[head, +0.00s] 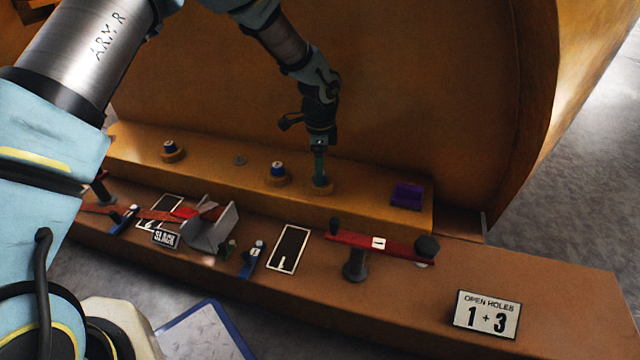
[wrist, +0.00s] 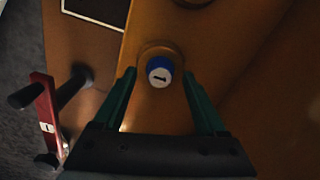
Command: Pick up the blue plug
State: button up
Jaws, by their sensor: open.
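A round blue plug (wrist: 160,66) with a white face marked 1 stands in a raised collar in the wrist view. My gripper (wrist: 159,76) is open, with one green finger to each side of this plug and gaps between. In the head view my gripper (head: 320,182) points down at the right-hand collar (head: 318,189); its fingers hide the plug there. Two other blue plugs, one in the middle (head: 278,169) and one at the left (head: 170,146), sit in their own collars on the ledge.
A red bar (head: 400,246) with dark posts and an "OPEN HOLES 1 + 3" sign (head: 486,314) stand on the lower beam. A purple block (head: 407,195) sits right of my gripper. A grey bracket (head: 212,229) stands at left. The large orange casting (head: 430,90) rises behind.

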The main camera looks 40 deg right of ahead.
jog(key=shift+f, duration=0.45)
jog(key=shift+r, duration=0.1)
grip_shut()
